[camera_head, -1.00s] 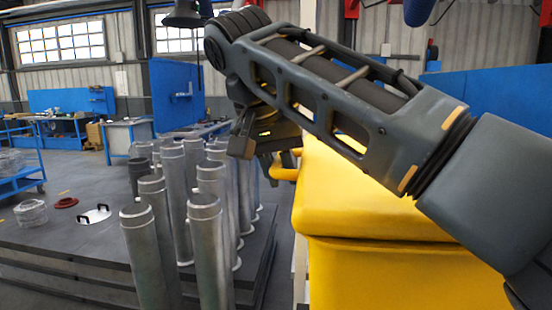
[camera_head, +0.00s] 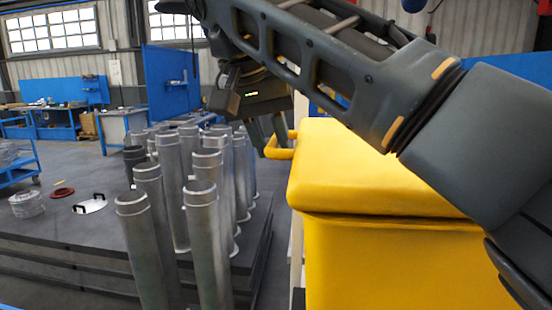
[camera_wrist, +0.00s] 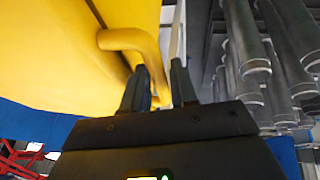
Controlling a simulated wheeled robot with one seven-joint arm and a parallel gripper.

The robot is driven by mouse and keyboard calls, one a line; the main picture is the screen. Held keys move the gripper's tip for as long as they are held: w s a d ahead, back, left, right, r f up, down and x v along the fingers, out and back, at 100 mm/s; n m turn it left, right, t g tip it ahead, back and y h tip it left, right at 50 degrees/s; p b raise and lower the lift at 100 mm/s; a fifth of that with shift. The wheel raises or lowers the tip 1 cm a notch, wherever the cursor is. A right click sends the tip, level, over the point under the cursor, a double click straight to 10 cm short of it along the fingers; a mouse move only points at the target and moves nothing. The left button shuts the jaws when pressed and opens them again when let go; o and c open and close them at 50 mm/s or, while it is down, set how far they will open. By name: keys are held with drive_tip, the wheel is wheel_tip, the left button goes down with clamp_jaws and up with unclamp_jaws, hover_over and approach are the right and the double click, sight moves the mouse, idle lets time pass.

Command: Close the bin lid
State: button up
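The yellow bin (camera_head: 390,265) stands at the right in the head view. Its yellow lid (camera_head: 375,175) lies over the body, with a dark seam along the front; I cannot tell whether it is fully shut. A yellow bar handle (camera_head: 281,153) sticks out from the lid's left side. My gripper (camera_head: 270,128) is just above and behind the handle. In the wrist view my gripper's two dark fingers (camera_wrist: 160,70) stand apart. The handle (camera_wrist: 128,38) bends down behind and between them; I cannot tell whether they touch it.
Several upright metal flanged tubes (camera_head: 205,215) stand on a dark platform (camera_head: 70,245) left of the bin. They also show at the right in the wrist view (camera_wrist: 245,40). A blue cart (camera_head: 20,165) is at the far left. Open floor lies behind the platform.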

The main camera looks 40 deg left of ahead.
drive_tip(key=v, duration=0.2)
drive_tip(key=shift+s+r, duration=0.15)
drive_tip(key=shift+r, duration=0.25)
drive_tip(key=shift+s+r, duration=0.3)
drive_tip(key=shift+r, duration=0.15)
